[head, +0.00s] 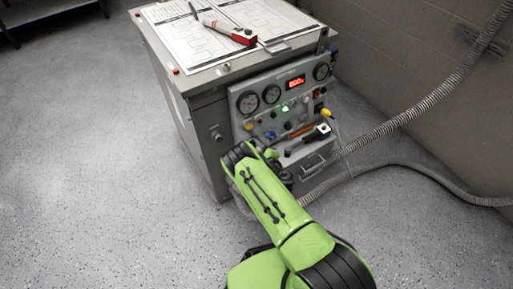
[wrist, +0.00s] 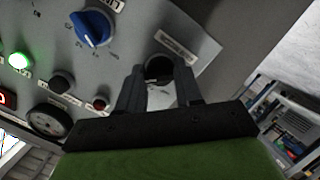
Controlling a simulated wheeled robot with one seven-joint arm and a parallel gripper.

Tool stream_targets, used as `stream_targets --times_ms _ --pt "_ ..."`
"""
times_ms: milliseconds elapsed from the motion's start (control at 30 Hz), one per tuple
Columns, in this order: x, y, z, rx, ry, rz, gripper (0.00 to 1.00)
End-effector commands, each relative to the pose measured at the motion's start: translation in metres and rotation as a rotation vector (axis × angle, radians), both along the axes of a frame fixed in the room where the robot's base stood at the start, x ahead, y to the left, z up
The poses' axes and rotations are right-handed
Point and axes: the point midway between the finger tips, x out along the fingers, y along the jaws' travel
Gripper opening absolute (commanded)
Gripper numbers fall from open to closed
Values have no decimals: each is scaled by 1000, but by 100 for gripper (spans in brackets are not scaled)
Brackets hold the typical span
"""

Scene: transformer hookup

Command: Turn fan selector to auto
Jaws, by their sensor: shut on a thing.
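The control panel (head: 241,125) is on the front of a grey cabinet (head: 178,95) in the head view. In the wrist view, my gripper (wrist: 159,76) is shut on a dark round knob (wrist: 158,66), with one finger on each side of it. The plate (wrist: 178,52) beside this knob is too blurred to read, so I cannot confirm that it is the fan selector or tell its setting. A blue pointer knob (wrist: 92,28) sits on the panel to the left, apart from the fingers. My wrist hides the gripped knob in the head view.
A lit green lamp (wrist: 19,61) and a dark gauge (wrist: 48,122) are near the gripper. Tools lie on a shelf (head: 305,145) below the panel. Ribbed hoses (head: 425,106) run to the right. A red-ended tool (head: 243,36) lies on papers on top.

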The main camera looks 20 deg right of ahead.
Motion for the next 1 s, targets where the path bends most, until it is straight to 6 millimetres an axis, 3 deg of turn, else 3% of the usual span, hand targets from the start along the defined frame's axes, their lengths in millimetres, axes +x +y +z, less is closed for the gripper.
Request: stream_targets --times_ms 267,1000 --pt "0 0 1 -77 -25 13 5" --pt "-1 0 0 -606 -195 109 5"
